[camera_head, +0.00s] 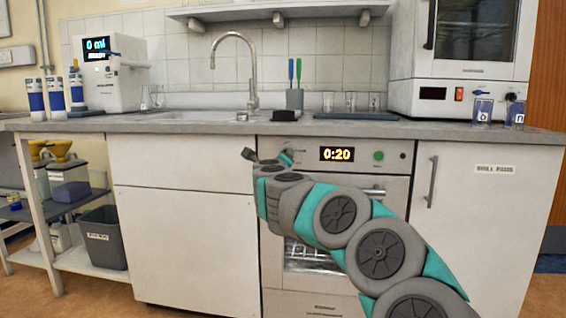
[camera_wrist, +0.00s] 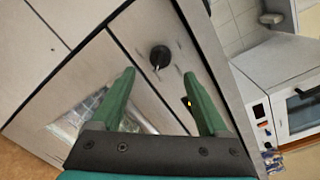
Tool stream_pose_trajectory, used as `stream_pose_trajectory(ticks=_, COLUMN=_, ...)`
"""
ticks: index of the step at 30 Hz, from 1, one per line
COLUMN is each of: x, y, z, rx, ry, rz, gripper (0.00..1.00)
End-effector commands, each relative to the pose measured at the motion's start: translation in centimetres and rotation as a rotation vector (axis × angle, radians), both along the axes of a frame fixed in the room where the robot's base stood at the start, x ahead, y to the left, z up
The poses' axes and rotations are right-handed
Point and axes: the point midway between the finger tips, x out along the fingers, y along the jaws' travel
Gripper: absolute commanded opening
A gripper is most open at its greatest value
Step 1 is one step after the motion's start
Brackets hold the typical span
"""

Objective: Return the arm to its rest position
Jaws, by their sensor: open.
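My arm reaches up from the lower right in the head view, in front of the built-in appliance (camera_head: 392,190) under the counter. My gripper (camera_head: 268,156) is at its far end, just below the counter edge and left of the lit 0:20 display (camera_head: 337,154). In the wrist view my gripper (camera_wrist: 160,88) has its two green fingers spread apart with nothing between them. Beyond the fingers are the appliance front and a dark round knob (camera_wrist: 160,56). The arm hides much of the appliance door in the head view.
The counter (camera_head: 200,126) holds a sink with a tall tap (camera_head: 252,70), a cup with two tools (camera_head: 294,98), glass beakers (camera_head: 350,102) and a white oven-like machine (camera_head: 440,94). A grey bin (camera_head: 104,240) stands on the low shelf at left. Floor shows at lower left.

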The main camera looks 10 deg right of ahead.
Motion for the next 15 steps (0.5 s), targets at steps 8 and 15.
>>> stream_pose_trajectory(ticks=8, x=-0.69, y=0.24, z=0.08, rx=-0.001, ry=0.0, rz=0.002, gripper=0.77)
stream_pose_trajectory(ticks=15, x=-0.71, y=0.34, z=0.27, rx=-0.005, ry=-0.002, rz=0.008, gripper=0.77)
